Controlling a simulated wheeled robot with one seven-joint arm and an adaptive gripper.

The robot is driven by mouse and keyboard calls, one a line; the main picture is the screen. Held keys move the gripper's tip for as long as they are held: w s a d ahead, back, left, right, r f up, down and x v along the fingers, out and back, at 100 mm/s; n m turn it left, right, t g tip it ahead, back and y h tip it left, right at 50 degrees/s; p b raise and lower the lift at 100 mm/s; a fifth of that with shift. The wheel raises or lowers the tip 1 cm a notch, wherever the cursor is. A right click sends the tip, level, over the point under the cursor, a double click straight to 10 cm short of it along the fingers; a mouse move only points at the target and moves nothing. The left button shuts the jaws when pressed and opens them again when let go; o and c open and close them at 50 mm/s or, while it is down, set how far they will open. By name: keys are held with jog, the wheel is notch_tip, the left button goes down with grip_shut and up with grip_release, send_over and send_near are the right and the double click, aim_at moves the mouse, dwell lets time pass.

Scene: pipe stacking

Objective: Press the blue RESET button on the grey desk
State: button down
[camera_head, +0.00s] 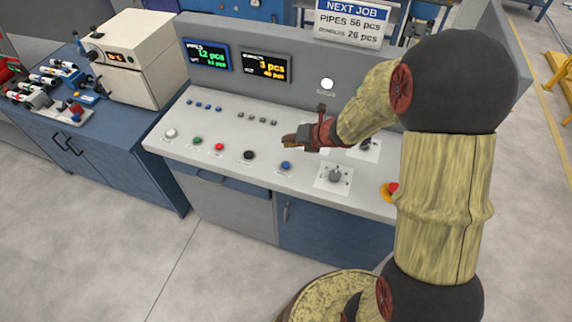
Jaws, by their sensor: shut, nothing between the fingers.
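The grey desk (217,156) has a sloped light top with a row of push buttons. The blue button (285,166) is at the right end of this row, right of the black button (249,155); its label is too small to read. My gripper (285,139) is shut and empty. In the picture its fingertips show just above the blue button, over the panel. They look apart from the button, but I cannot tell the exact height. My arm reaches in from the right and hides part of the desk's right side.
White (171,133), green (197,141) and red (219,147) buttons lie left of the black one. A rotary knob (334,176) and a red emergency button (393,188) lie to the right. The upright back panel carries two displays (207,54) (265,67).

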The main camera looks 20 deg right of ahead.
aim_at(288, 164)
jog(key=shift+f+b, duration=3.9)
jog(key=shift+f, duration=0.4)
jog(key=shift+f, duration=0.1)
jog(key=shift+f+b, duration=0.3)
jog(key=shift+f+b, duration=0.3)
jog(key=shift+f, duration=0.1)
jog(key=shift+r, duration=0.15)
jog(key=shift+r+p, duration=0.7)
jog(key=shift+p, duration=0.15)
notch_tip(288, 164, up, 5)
jog(key=p, duration=0.5)
